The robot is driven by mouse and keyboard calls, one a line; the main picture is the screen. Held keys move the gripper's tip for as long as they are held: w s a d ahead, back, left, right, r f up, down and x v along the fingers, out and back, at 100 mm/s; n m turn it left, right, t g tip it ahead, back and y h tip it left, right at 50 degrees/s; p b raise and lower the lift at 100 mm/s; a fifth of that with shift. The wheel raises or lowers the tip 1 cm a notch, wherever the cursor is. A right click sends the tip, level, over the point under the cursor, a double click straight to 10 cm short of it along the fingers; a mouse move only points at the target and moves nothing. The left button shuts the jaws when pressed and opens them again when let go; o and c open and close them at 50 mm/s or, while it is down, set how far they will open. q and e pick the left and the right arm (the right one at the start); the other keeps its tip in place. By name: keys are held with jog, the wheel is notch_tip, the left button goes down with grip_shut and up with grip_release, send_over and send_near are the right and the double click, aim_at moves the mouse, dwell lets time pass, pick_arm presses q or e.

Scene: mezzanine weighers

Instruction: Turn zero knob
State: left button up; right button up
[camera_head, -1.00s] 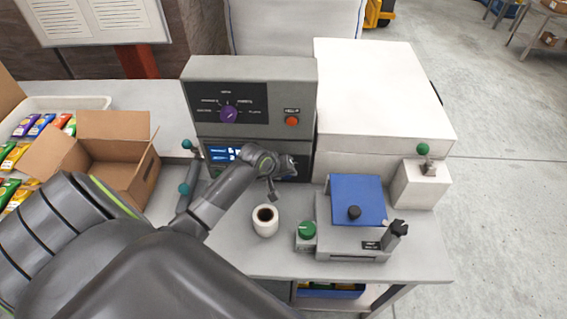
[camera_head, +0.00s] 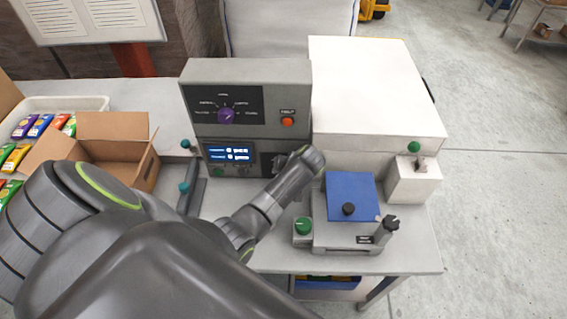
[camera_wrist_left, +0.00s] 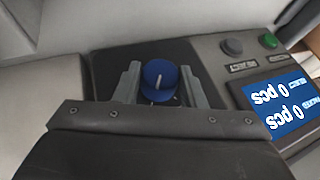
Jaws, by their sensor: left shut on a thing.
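A round blue knob (camera_wrist_left: 158,73) with a pale pointer line sits on a dark panel in the left wrist view. My left gripper (camera_wrist_left: 159,86) is shut on it, one finger on each side. In the head view my left gripper (camera_head: 279,162) is at the lower right of the grey console (camera_head: 190,72), where my wrist hides the blue knob. The console's blue display (camera_head: 229,154) is lit and shows two zero "pcs" readings; it also shows in the left wrist view (camera_wrist_left: 284,103). No label for the blue knob is readable. My right gripper is not in view.
A purple selector knob (camera_head: 225,116) and a red button (camera_head: 287,122) are higher on the console. A scale with a blue plate (camera_head: 350,190) and green knob (camera_head: 303,225) stands right of my forearm. An open carton (camera_head: 112,128) is at left.

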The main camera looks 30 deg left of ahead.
pick_arm(q)
jog(key=shift+y, duration=0.4)
jog(key=o, duration=1)
jog(key=b+v, duration=0.3)
jog(key=v, duration=1.4)
jog(key=shift+w+r, duration=0.15)
jog(key=shift+r, duration=0.1)
